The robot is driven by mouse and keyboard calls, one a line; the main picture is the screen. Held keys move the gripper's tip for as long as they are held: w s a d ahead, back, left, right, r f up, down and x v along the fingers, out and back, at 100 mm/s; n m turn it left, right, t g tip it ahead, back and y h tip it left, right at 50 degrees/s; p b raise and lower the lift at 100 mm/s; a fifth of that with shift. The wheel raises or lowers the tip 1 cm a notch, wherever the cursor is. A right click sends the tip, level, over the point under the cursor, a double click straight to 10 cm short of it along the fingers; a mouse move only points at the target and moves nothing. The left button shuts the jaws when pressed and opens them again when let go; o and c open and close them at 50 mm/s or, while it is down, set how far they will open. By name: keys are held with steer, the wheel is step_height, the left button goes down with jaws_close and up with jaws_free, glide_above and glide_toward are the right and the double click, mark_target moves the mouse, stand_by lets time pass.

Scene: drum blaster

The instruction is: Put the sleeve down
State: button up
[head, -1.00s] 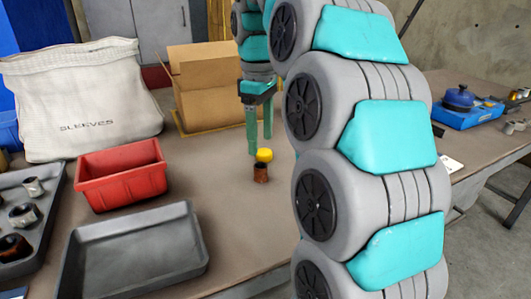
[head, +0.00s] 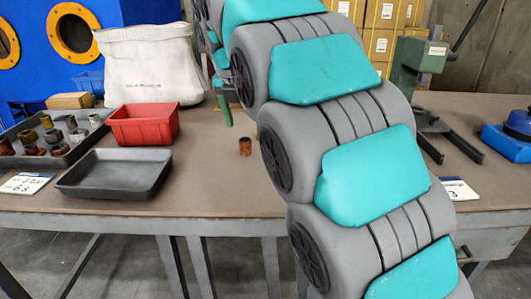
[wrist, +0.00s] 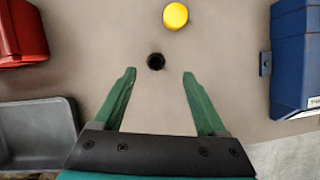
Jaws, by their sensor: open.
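A rusty brown sleeve (head: 245,146) stands upright on the table, right of the red bin. In the wrist view its dark round opening (wrist: 156,62) shows between and slightly beyond the fingertips, touching neither. My gripper (wrist: 159,73) is open and empty, its green fingers spread wide. In the head view only a green finger (head: 223,110) shows behind the sleeve; my arm hides the rest. A yellow round piece (wrist: 175,16) lies just past the sleeve in the wrist view.
A red bin (head: 145,128), an empty grey tray (head: 112,174) and a dark tray (head: 12,160) of several sleeves are at left. A white sack (head: 150,65) stands behind. A green press (head: 418,70) and blue case (head: 508,143) are at right.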

mark_target(245, 139)
steer(key=shift+a+x, duration=0.15)
steer(key=shift+x, duration=1.8)
steer(key=shift+a+x, duration=0.2)
steer(key=shift+x, duration=1.75)
jaws_close()
